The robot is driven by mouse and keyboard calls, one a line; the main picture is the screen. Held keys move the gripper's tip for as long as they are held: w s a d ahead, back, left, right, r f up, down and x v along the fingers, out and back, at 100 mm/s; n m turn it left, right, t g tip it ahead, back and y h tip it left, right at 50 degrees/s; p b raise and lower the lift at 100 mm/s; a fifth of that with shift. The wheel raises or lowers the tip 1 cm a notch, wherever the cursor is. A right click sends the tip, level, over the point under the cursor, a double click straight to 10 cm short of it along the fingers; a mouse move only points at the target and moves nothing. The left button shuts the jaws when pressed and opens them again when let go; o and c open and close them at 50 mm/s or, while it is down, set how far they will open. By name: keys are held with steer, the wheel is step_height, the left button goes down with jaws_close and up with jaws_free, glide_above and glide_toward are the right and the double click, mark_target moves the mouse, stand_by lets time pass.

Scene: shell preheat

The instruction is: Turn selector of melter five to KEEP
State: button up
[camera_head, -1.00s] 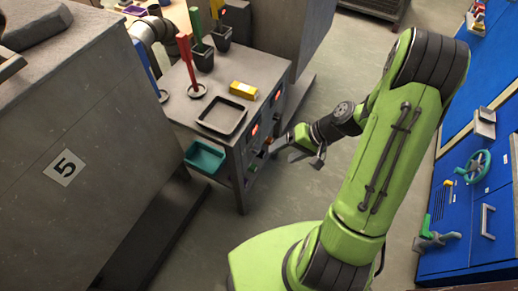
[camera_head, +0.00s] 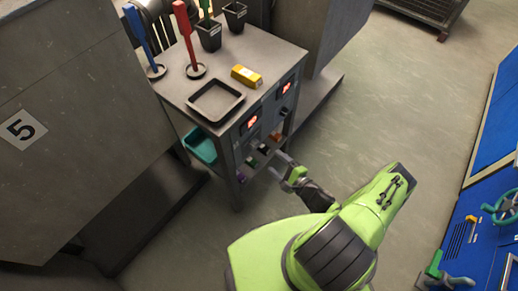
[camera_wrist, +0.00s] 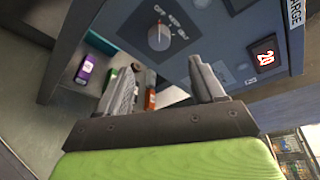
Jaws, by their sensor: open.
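In the head view my gripper (camera_head: 287,168) is low at the front of the grey cart.
The cart top (camera_head: 222,65) carries a shallow tray (camera_head: 216,101), a yellow box (camera_head: 246,76), black cups and upright coloured tools. A purple item (camera_wrist: 85,70) and other coloured items sit under the panel. Floor right of the cart is free; a blue cabinet (camera_head: 482,225) stands far right.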

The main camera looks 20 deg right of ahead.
mark_target(257, 146)
steer(key=b+x, duration=0.2)
steer(key=x, duration=0.7)
steer(key=shift+w+a+f+b, duration=0.15)
steer(key=shift+w+f+b, duration=0.1)
steer(key=shift+w+b, duration=0.15)
steer(key=shift+w+a, duration=0.2)
steer(key=shift+w, duration=0.25)
steer(key=c, duration=1.1)
steer(key=shift+o, duration=0.2)
steer(key=shift+m, duration=0.3)
steer(key=m+g, duration=0.1)
steer(key=m, duration=0.1)
steer(key=shift+d+m+y, duration=0.15)
steer(key=shift+m+y, duration=0.15)
steer(key=shift+y, duration=0.1)
steer(key=shift+w+d+m+g+y+b, duration=0.1)
steer(key=shift+m+g+y+b, duration=0.55)
steer(key=shift+m, duration=1.05)
